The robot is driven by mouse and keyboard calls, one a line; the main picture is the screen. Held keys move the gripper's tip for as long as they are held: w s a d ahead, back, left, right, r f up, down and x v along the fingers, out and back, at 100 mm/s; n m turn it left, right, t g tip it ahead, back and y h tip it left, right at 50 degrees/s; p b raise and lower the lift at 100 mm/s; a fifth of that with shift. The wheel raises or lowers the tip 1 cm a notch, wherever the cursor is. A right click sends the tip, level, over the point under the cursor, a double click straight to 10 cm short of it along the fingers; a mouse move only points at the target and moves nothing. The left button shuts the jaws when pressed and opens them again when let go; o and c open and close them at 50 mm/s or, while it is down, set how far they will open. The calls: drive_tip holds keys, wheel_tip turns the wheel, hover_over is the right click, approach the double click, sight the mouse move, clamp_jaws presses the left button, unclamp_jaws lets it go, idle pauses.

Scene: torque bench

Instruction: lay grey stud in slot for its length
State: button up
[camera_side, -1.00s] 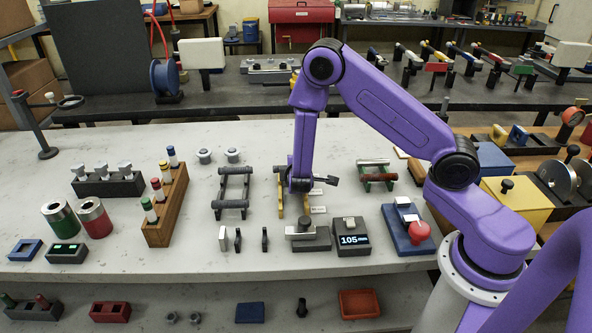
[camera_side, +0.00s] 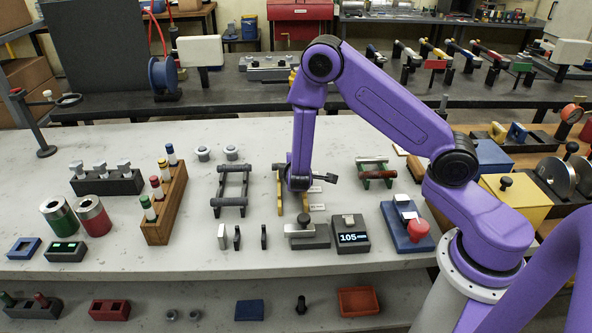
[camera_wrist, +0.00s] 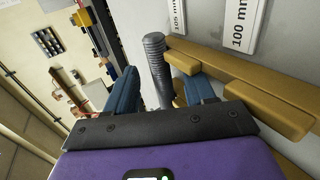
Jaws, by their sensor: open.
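A grey threaded stud (camera_wrist: 155,62) stands out between the two blue fingers of my gripper (camera_wrist: 162,90) in the wrist view, beside the yellow slotted rack (camera_wrist: 235,75). My gripper is open, with a gap at the fingers. The stud's lower part is hidden behind the gripper body. Slot labels read 105 mm (camera_wrist: 177,14) and 100 mm (camera_wrist: 240,22). In the side view my gripper (camera_side: 298,186) is low over the yellow rack (camera_side: 280,190) and hides much of it. I cannot tell how fully the stud rests in a slot.
A length gauge (camera_side: 352,236) reads 105 mm, next to a grey clamp block (camera_side: 308,237). A dark rack (camera_side: 231,190) with grey rods stands left of the yellow rack, a green one (camera_side: 377,175) to the right. A blue fixture (camera_side: 405,228) is at right front.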

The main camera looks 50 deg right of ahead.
drive_tip(key=v, duration=1.7)
drive_tip(key=shift+s+a, duration=0.2)
drive_tip(key=s+r+n+g+y, duration=0.1)
drive_tip(key=s+r+g+y, duration=0.3)
drive_tip(key=s, duration=0.7)
drive_tip(key=s+r+n+g+y, duration=0.2)
drive_tip(key=s+r+g+y, duration=0.1)
drive_tip(key=s, duration=0.9)
drive_tip(key=shift+s+r+n+g+y, duration=0.35)
drive_tip(key=shift+g+y, duration=0.25)
drive_tip(key=shift+y, duration=0.3)
drive_tip(key=shift+d, duration=0.1)
